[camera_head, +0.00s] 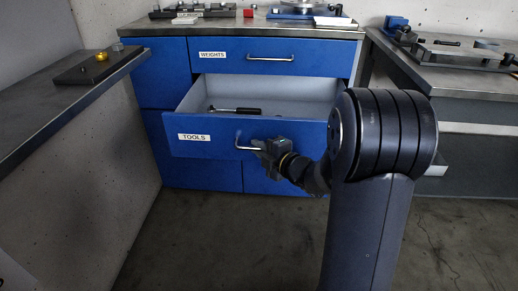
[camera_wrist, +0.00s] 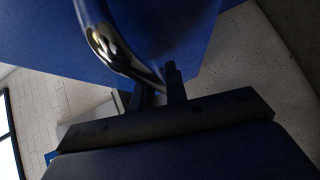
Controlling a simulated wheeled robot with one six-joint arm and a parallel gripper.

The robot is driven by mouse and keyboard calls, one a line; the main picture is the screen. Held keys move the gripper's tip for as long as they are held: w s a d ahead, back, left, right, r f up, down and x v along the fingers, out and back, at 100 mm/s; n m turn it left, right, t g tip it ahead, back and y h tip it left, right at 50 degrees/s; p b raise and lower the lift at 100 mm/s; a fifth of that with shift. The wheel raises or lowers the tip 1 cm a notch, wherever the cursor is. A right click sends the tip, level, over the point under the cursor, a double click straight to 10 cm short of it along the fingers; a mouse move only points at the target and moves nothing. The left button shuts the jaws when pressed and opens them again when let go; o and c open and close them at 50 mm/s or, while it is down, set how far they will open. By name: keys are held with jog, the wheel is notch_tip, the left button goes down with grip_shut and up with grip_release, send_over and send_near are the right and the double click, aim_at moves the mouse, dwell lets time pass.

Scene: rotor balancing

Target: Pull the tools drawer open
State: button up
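The tools drawer (camera_head: 215,150), blue with a "TOOLS" label, stands pulled out from the cabinet, and its light grey inside shows. A tool with a black handle (camera_head: 236,110) lies in it. The drawer's bar handle (camera_head: 243,148) is on its front; it shows large and shiny in the wrist view (camera_wrist: 108,45). My gripper (camera_head: 261,149) is at the right part of this handle. In the wrist view, the fingers (camera_wrist: 158,93) are on either side of the bar and look closed on it. My arm hides the right part of the drawer front.
The shut weights drawer (camera_head: 225,55) is above. A side bench (camera_head: 60,100) with a dark block stands at left, another bench (camera_head: 440,75) at right. The cabinet top (camera_head: 240,27) bears several items. The floor (camera_head: 220,235) in front is clear.

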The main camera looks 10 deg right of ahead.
jog(key=o, duration=0.3)
jog(key=shift+o, duration=0.2)
jog(key=p+v, duration=0.2)
jog(key=v, duration=0.8)
jog(key=shift+s+d+p, duration=0.25)
jog(key=shift+s+p, duration=0.1)
